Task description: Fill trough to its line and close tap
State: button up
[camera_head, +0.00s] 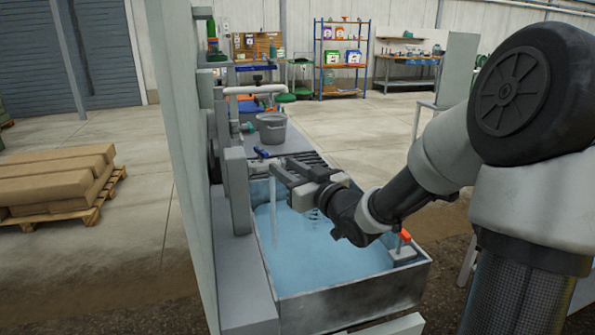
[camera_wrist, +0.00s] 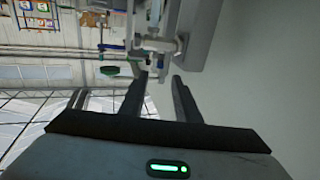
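The grey trough (camera_head: 365,300) holds blue water (camera_head: 325,262) over its whole visible floor. A pale stream (camera_head: 273,215) falls into it at the left end of my gripper. I cannot make out a fill line. My gripper (camera_head: 283,174) is above the trough's far left part, pointing left at the panel. In the wrist view its two fingers (camera_wrist: 160,80) stand apart with nothing clearly between them. A small blue handle (camera_head: 262,152) shows just beyond the gripper. The tap's body is mostly hidden behind the gripper, so I cannot tell whether they touch.
An orange-topped fitting (camera_head: 405,237) sits at the trough's right end. A grey bucket (camera_head: 271,128) stands on the bench beyond the trough. A tall grey panel (camera_head: 180,150) closes off the left. Floor behind is open.

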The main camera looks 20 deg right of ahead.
jog(key=shift+p+v, duration=0.3)
jog(key=shift+v, duration=2)
jog(key=shift+d, duration=0.15)
